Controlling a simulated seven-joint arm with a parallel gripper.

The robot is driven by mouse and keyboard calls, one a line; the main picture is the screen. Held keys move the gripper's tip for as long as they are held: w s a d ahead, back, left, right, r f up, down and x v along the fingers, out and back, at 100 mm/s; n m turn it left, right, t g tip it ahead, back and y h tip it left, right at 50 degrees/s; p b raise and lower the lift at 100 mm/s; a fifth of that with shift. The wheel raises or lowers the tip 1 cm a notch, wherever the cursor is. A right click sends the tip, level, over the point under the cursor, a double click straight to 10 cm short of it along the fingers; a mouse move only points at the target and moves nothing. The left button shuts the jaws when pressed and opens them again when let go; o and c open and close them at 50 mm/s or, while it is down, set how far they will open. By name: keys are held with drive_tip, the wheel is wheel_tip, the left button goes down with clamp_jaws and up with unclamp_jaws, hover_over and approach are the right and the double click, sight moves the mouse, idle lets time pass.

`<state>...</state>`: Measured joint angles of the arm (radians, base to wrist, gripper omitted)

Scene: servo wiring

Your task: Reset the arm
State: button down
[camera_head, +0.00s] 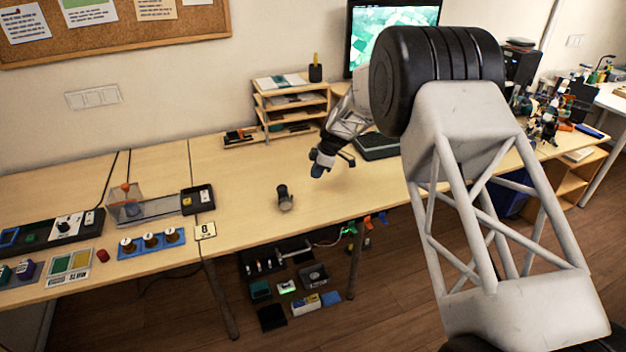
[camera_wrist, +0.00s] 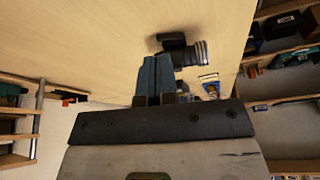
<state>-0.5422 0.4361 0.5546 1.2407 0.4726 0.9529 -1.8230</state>
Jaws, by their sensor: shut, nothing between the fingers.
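My gripper (camera_head: 318,168) is shut and empty above the wooden desk, to the upper right of a small dark cylindrical servo part (camera_head: 285,198) that lies on the desk top. In the wrist view my gripper's blue fingers (camera_wrist: 154,76) are together. The dark cylindrical part with a silvery ringed end (camera_wrist: 188,53) shows just beyond the fingertips, with the lower part of it partly behind them. I cannot tell the exact gap between them. My arm fills the right side of the head view.
The desk (camera_head: 245,175) is clear around the part. At the left are a blue strip with knobs (camera_head: 151,243), a clear-lidded box (camera_head: 126,203) and a black switch box (camera_head: 198,199). Shelves with parts sit below.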

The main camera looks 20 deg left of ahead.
drive_tip(key=shift+r, duration=0.2)
drive_tip(key=shift+d, duration=0.1)
idle(0.4)
drive_tip(key=s+d+r+m+t, duration=0.1)
drive_tip(key=s+d+r+m, duration=0.3)
drive_tip(key=d+r, duration=0.75)
drive_tip(key=s+d+r+m+t, duration=0.1)
drive_tip(key=s+d+r+m, duration=0.35)
drive_tip(key=d+r, duration=0.7)
drive_tip(key=s+d+r+m+t+h, duration=0.1)
drive_tip(key=s+d+r+m, duration=0.2)
drive_tip(key=s+d, duration=0.55)
drive_tip(key=s+d+r+m+h, duration=0.1)
drive_tip(key=s+d+r+m, duration=0.2)
drive_tip(key=s+d, duration=0.55)
drive_tip(key=s+d+m, duration=0.3)
drive_tip(key=s+d, duration=0.2)
drive_tip(key=s, duration=0.3)
drive_tip(key=s+d+f+m+t+h, duration=0.1)
drive_tip(key=s+d+m, duration=0.2)
drive_tip(key=s, duration=0.6)
drive_tip(key=s+d+f+m+h, duration=0.1)
drive_tip(key=s+d+m, duration=0.2)
drive_tip(key=s+d, duration=0.5)
drive_tip(key=shift+s+t, duration=0.15)
drive_tip(key=shift+t, duration=0.25)
drive_tip(key=shift+d+m, duration=0.1)
drive_tip(key=shift+m, duration=0.15)
